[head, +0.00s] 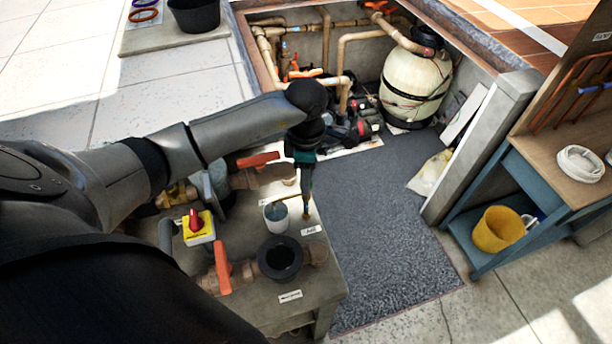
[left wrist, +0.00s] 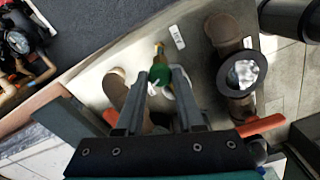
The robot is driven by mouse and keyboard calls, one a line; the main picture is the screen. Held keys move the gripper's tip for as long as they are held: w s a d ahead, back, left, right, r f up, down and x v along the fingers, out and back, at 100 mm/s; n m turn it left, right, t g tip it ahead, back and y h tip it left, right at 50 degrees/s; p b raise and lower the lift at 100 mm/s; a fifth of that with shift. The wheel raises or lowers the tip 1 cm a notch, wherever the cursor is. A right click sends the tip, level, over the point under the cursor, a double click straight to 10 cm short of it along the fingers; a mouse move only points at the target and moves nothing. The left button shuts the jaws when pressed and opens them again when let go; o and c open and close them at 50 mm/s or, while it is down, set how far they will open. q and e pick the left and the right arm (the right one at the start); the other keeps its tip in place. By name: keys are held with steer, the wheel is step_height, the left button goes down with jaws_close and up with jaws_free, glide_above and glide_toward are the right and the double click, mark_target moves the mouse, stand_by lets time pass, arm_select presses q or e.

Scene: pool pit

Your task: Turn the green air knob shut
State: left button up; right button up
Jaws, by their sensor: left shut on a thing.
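The green air knob (left wrist: 160,75) shows in the left wrist view between the two grey fingers of my left gripper (left wrist: 163,80). Its brass stem (left wrist: 159,49) sticks out beyond it. In the head view my left gripper (head: 306,188) points down over the grey bench (head: 255,310), at the bench's right side. The fingers are closed on the knob, which they mostly hide in the head view. A small label (head: 311,230) lies beside the brass fitting. My right gripper is not in view.
A white cup (head: 276,218) stands close left of the gripper. Orange-handled valves (head: 222,268), a black round strainer (head: 280,258) and a yellow-red switch (head: 198,228) crowd the bench. A pit with pipes and a cream tank (head: 414,88) lies behind. Dark matting (head: 385,240) is clear at right.

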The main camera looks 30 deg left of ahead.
arm_select(q)
jaws_close()
steer(key=m+b, duration=0.2)
steer(key=shift+w+a+f+b, duration=0.1)
steer(key=shift+b, duration=0.3)
steer(key=m+b, duration=1.4)
steer(key=m, duration=0.1)
steer(key=shift+m+b, duration=0.3)
steer(key=shift+m, duration=0.1)
steer(key=shift+m+b, duration=1.5)
steer(key=shift+m, duration=0.8)
steer(key=o, duration=0.9)
jaws_free()
